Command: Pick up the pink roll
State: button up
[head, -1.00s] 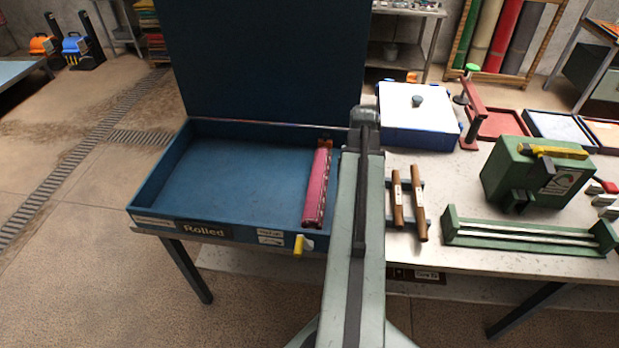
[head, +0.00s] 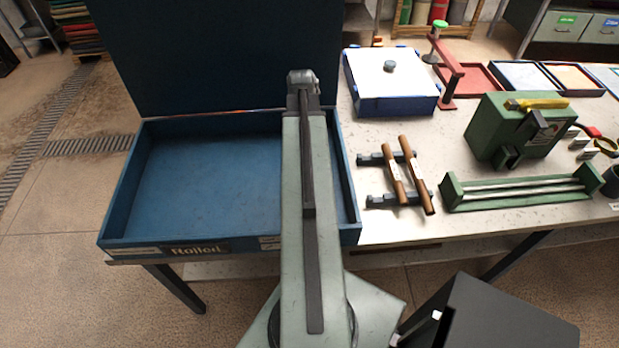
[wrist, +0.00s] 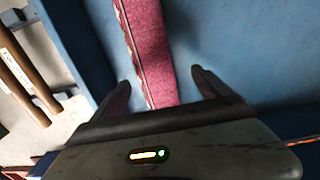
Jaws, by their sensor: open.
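The pink roll (wrist: 149,45) lies in the blue tray, running up the picture in the wrist view. It has a pinkish-red side and a patterned pale strip along its left edge. My gripper (wrist: 161,86) is open in the wrist view, with one finger on each side of the roll's near end. I cannot tell how far the fingertips are above the tray floor. In the head view my arm hides the roll and the gripper. The blue tray (head: 205,185) has a raised dark lid at its back.
Right of the tray stand a rack with two brown rods (head: 393,175), a white-topped blue box (head: 385,75), a green machine (head: 515,130) and a green roller frame (head: 520,193). The tray walls and raised lid (head: 220,50) bound the space around the roll.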

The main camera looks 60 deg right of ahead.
jog(key=f+b, duration=0.1)
jog(key=f, duration=0.1)
jog(key=f+b, duration=0.2)
jog(key=d+f+b, duration=0.1)
jog(key=b, duration=0.1)
jog(key=shift+s+f, duration=0.25)
jog(key=shift+f, duration=0.15)
jog(key=shift+r, duration=0.15)
jog(key=shift+c, duration=0.6)
grip_shut()
